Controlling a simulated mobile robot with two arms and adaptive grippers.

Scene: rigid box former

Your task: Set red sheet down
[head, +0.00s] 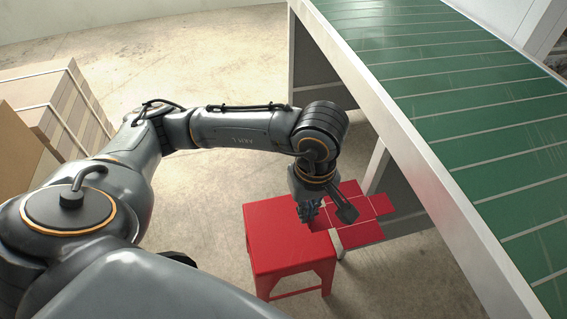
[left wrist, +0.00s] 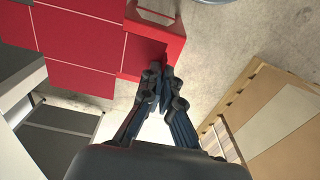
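The red sheet (head: 362,212) is flat with pale crease lines and flaps. In the head view it lies between the red stool (head: 283,238) and the conveyor leg, overlapping the stool's right side. My left gripper (head: 308,212) is at its stool-side edge, pointing down. In the left wrist view the sheet (left wrist: 80,45) fills the upper left. My left fingertips (left wrist: 160,75) are drawn close together at a red edge there and appear shut on it; the exact contact is hidden. I cannot tell whether the sheet bears on the stool. My right gripper is not in view.
A green conveyor (head: 450,95) with a pale side rail runs along the right, its leg (head: 376,166) close behind the sheet. A small beige piece (head: 337,243) shows by the stool's right corner. Stacked cartons (head: 55,105) stand at the left. The concrete floor around the stool is clear.

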